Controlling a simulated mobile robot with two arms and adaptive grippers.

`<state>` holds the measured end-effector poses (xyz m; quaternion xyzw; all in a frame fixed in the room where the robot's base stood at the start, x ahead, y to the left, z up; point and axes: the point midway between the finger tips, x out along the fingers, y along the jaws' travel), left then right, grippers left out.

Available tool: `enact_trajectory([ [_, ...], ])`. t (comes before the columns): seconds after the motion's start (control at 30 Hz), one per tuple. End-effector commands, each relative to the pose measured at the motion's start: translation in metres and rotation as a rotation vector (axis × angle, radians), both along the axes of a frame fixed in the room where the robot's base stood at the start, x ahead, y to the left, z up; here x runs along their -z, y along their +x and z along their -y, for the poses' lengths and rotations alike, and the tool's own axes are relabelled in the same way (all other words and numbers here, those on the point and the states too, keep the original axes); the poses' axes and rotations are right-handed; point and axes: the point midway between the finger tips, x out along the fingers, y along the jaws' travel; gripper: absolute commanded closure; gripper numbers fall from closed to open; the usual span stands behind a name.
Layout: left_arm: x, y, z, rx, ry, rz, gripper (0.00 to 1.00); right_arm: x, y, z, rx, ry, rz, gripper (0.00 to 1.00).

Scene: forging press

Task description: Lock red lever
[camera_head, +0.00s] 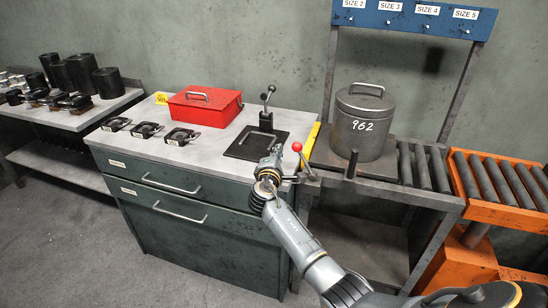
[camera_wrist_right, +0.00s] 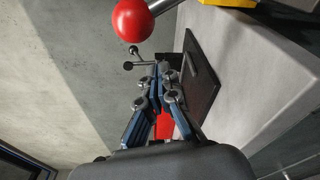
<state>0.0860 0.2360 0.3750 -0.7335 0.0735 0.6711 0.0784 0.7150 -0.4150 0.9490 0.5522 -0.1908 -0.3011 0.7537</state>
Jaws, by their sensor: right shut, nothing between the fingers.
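The red lever has a round red knob (camera_head: 297,146) on a thin metal rod. It stands at the right front corner of the grey cabinet top, beside the roller table, and leans up and to the left. In the right wrist view the red knob (camera_wrist_right: 132,20) is large at the top, with its rod running off to the upper right. My right gripper (camera_head: 275,153) is shut and empty, just left of the knob in the head view. Its fingertips (camera_wrist_right: 160,72) sit below the knob in the wrist view, apart from it. My left gripper is not in view.
A black plate (camera_head: 256,144) with an upright black-knobbed lever (camera_head: 267,105) lies behind my right gripper. A red toolbox (camera_head: 205,106) and several black clamps are on the cabinet top (camera_head: 150,112).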

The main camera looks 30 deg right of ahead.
Motion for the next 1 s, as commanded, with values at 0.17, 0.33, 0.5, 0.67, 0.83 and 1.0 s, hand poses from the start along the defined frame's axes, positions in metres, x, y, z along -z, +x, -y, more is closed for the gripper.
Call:
enact_trajectory([
  [0.17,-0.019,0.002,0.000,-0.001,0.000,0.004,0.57,-0.009,-0.021,0.010,0.001,-0.001,-0.005,1.00],
  [0.33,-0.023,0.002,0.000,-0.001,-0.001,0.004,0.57,-0.010,-0.028,0.014,0.000,-0.001,-0.004,1.00],
  [0.5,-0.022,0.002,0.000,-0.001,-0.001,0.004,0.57,-0.010,-0.029,0.014,0.000,0.000,-0.003,1.00],
  [0.67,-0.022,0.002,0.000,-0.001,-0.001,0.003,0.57,-0.010,-0.029,0.014,0.000,0.000,-0.003,1.00],
  [0.83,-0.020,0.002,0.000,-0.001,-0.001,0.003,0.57,-0.011,-0.030,0.015,0.000,0.011,0.010,1.00],
  [1.0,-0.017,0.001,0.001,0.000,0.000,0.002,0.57,-0.014,-0.033,0.018,0.000,0.041,0.047,1.00],
])
